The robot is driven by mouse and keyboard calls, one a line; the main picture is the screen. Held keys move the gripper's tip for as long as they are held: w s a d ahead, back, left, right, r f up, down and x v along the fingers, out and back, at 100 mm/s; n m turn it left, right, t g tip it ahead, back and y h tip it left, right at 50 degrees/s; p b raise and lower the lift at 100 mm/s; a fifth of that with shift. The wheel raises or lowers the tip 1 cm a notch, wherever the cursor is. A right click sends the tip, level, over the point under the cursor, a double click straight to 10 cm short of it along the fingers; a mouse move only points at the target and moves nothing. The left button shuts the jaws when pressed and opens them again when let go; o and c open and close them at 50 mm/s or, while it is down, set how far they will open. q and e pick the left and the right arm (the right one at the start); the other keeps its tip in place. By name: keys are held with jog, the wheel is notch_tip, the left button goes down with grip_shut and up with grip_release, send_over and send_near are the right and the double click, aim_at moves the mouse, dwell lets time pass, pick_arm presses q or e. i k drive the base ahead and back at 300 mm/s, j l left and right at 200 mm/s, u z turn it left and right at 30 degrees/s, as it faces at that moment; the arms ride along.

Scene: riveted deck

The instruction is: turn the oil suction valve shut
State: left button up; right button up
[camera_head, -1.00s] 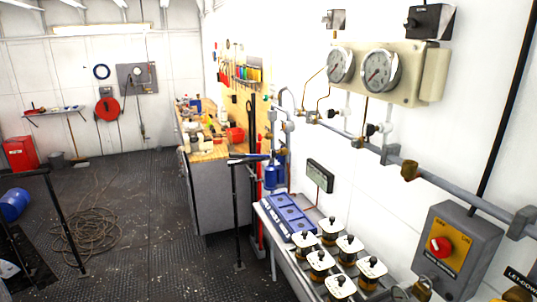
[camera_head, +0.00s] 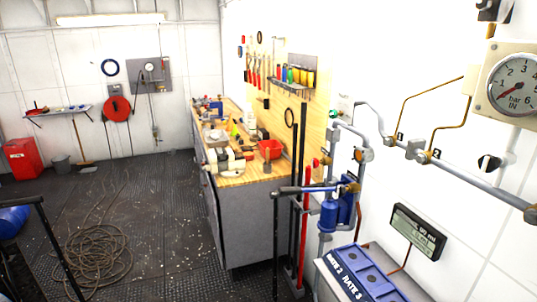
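No valve in view carries a label I can read as oil suction, so I cannot tell which one it is. Small pipe fittings (camera_head: 418,151) sit on the grey wall pipe at the right. A dark knob (camera_head: 489,163) sits below the pressure gauge (camera_head: 514,84). Brass-coloured fittings (camera_head: 352,187) sit above the blue canisters (camera_head: 329,214), partly behind a dark rail. Neither of my grippers is in view.
A workbench (camera_head: 240,225) with tools on it stands in the middle. A black rail post (camera_head: 277,245) stands before the canisters. A blue box (camera_head: 362,275) is at the lower right. Coiled rope (camera_head: 88,252) lies on the deck at left. The deck (camera_head: 165,215) between is mostly clear.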

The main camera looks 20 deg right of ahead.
aim_at(314, 162)
jog(key=i+j+z, duration=0.1)
jog(key=i+z, duration=0.2)
jog(key=i, duration=0.2)
jog(key=i+j+z, duration=0.3)
jog(key=i, duration=0.2)
jog(key=i+j+z, duration=0.35)
jog(key=i, duration=0.15)
jog(key=l, duration=0.1)
